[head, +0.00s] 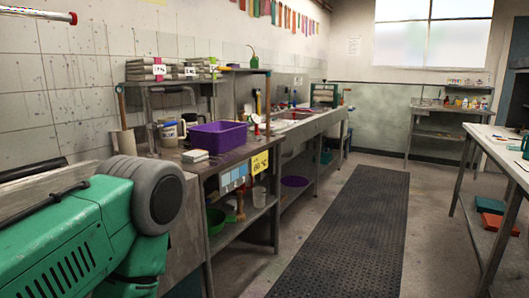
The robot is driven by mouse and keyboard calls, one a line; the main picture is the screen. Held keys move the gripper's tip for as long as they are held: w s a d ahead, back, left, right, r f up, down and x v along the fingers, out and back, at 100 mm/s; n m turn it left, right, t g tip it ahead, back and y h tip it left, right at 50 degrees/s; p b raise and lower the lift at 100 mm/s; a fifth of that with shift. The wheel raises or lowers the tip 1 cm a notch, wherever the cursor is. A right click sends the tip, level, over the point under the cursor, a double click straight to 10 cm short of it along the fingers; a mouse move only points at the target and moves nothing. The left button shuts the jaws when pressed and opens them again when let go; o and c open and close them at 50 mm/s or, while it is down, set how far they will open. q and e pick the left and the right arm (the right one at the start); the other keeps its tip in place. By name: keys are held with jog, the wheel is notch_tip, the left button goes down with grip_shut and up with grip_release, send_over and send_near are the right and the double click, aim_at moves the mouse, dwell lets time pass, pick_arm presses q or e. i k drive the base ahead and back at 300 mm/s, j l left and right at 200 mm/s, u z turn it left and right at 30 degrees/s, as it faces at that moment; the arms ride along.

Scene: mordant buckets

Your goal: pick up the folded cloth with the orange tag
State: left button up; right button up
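Several stacks of folded grey cloths lie on the upper shelf above the left bench. The left stack (143,71) has a pink strip at its right end. A second stack (181,72) sits beside it, and a third (203,69) has a yellow-green strip. White labels show on the stacks. I cannot make out an orange tag on any of them. Neither of my grippers shows in the head view.
A purple bin (218,137) and jars (168,135) stand on the bench below the shelf. A large green vented form fills the lower left; I cannot tell what it is. A dark ribbed mat (345,232) covers clear floor. A white table (497,150) stands right.

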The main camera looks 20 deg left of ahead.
aim_at(193, 156)
jog(key=i+l+z, duration=0.1)
jog(key=i+z, duration=0.15)
jog(key=i, duration=1.15)
